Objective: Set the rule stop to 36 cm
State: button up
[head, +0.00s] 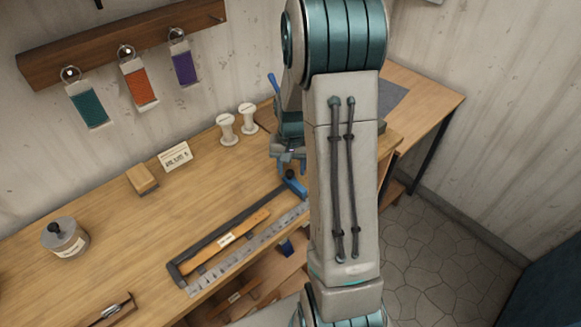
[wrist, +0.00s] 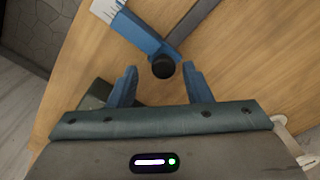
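The rule (head: 250,245) is a pale graduated strip along the front edge of the bench, with a dark rail (head: 225,232) behind it. The blue stop (head: 297,187) sits near its right end, partly hidden by my arm. In the wrist view the blue stop (wrist: 140,35) crosses the rail and carries a round black knob (wrist: 163,68). The rule's marked end (wrist: 108,8) shows at the top, its numbers unreadable. My gripper (wrist: 159,69) is open, its blue fingers either side of the knob, apparently not touching it. In the head view my gripper (head: 289,160) is just above the stop.
An orange labelled strip (head: 228,238) lies between rail and rule. Two white spools (head: 237,124), a lettered card (head: 175,156), a small block (head: 142,179) and a lidded jar (head: 65,238) stand farther back or left. Coloured tags (head: 138,84) hang from a wall rack.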

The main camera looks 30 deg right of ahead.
aim_at(291, 171)
jog(key=shift+a, duration=0.15)
notch_tip(291, 171, up, 14)
jog(key=b, duration=0.1)
jog(key=shift+b, duration=0.4)
jog(key=shift+f, duration=0.1)
jog(key=s+a+r+n+t, duration=0.1)
jog(key=s+a+n, duration=0.2)
jog(key=s, duration=0.6)
jog(key=s+a+r+n+t, duration=0.2)
jog(key=s+a, duration=0.6)
jog(key=s, duration=0.1)
jog(key=shift+a+n+t, duration=0.3)
jog(key=shift+n, duration=0.1)
jog(key=shift+c, duration=1)
